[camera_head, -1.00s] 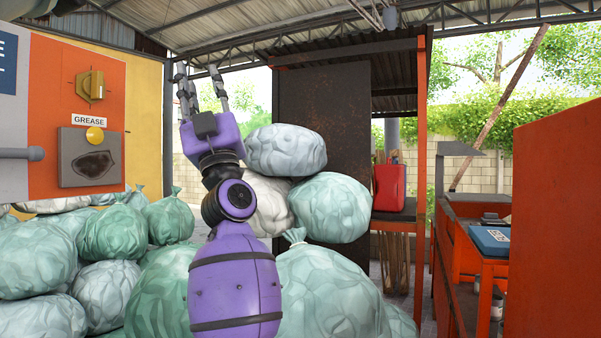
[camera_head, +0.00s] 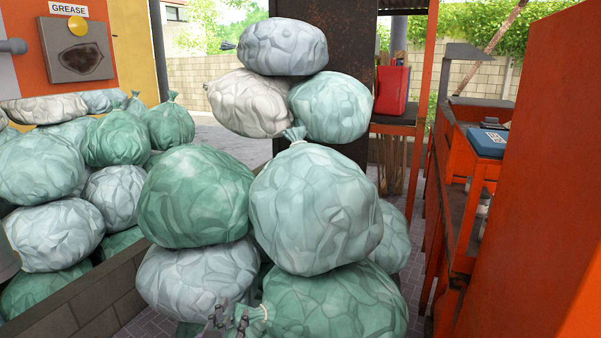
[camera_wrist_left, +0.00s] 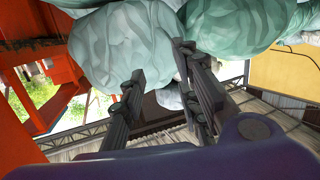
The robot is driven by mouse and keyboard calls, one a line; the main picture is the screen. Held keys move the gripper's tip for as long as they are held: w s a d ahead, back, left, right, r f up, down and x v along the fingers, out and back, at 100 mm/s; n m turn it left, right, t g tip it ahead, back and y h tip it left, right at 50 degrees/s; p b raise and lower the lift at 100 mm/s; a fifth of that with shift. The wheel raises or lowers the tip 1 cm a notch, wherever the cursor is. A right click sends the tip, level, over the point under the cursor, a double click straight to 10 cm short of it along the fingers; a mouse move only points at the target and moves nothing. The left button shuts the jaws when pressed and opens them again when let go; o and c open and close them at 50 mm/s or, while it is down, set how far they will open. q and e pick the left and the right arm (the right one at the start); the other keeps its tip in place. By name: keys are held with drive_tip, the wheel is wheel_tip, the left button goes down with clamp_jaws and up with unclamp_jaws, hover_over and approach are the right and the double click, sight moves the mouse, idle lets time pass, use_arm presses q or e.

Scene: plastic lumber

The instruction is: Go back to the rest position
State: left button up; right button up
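My left gripper (camera_head: 228,318) shows only by its dark fingertips at the bottom edge of the head view, in front of the lower bags. The left wrist view shows its two fingers (camera_wrist_left: 160,64) spread apart with nothing held between them. Pale green bags (camera_wrist_left: 120,45) fill the space beyond the fingers there; I cannot tell whether they touch. The rest of my left arm is out of the head view. My right gripper is in neither view.
A tall pile of stuffed bags (camera_head: 315,210) stands straight ahead. More bags (camera_head: 55,230) lie behind a low wall (camera_head: 95,312) at left. An orange bench with a blue case (camera_head: 487,142) and an orange panel (camera_head: 540,170) stand at right. A red canister (camera_head: 392,90) is behind.

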use_arm(q)
drive_tip(key=s+a+f+g, duration=0.1)
drive_tip(key=s+f+g, duration=0.1)
drive_tip(key=s+f, duration=0.6)
drive_tip(key=s+a+f+g, duration=0.1)
drive_tip(key=s+f+g, duration=0.1)
drive_tip(key=s+f, duration=0.7)
drive_tip(key=s+a+f+g+y, duration=0.1)
drive_tip(key=s+f+g, duration=0.2)
drive_tip(key=s+f, duration=0.5)
drive_tip(key=s, duration=0.8)
drive_tip(key=shift+s+a+f, duration=0.15)
drive_tip(key=shift+s+f, duration=0.05)
drive_tip(key=shift+s, duration=0.15)
